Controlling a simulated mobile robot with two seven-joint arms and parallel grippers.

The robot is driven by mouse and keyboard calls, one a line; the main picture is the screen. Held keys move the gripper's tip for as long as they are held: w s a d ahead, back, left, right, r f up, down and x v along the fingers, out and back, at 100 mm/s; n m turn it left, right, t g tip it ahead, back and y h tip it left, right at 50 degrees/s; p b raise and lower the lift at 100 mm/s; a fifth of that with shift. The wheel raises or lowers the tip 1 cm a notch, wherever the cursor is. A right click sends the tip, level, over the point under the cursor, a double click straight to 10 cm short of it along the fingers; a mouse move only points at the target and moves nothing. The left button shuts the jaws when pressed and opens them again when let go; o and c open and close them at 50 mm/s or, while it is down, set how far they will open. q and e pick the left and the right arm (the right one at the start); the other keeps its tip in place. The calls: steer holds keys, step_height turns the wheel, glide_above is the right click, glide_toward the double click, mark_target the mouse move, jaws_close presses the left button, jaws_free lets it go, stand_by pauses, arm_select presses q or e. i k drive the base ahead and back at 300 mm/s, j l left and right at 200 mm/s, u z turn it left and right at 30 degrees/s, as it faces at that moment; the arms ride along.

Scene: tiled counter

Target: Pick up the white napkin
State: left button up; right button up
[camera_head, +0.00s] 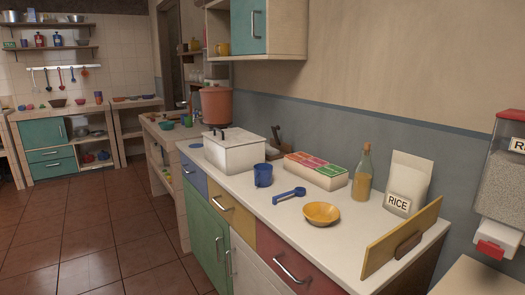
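No white napkin can be made out in the head view. The pale counter (245,192) carries a white lidded box (236,158), a blue mug (263,175), a blue measuring spoon (289,195) and a shallow yellow-orange bowl (321,214). Behind them is a box with colourful compartments (316,171). Neither of my grippers is in view.
A glass bottle (362,177), a rice bag (406,172) and an upright yellow board (402,240) occupy the counter's right end. A dispenser (504,170) hangs at far right. An open wall cabinet (284,30) is above. The tiled floor (90,235) at left is clear.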

mark_target(270, 151)
steer(key=i+j, duration=0.15)
steer(key=j, duration=0.2)
steer(key=i+j, duration=0.1)
steer(key=j, duration=0.25)
steer(key=i+j+z, duration=0.1)
steer(key=j, duration=0.25)
steer(key=i+j, duration=0.2)
steer(key=j, duration=0.15)
steer(key=i+j, duration=0.1)
steer(key=j, duration=0.25)
steer(key=z, duration=0.05)
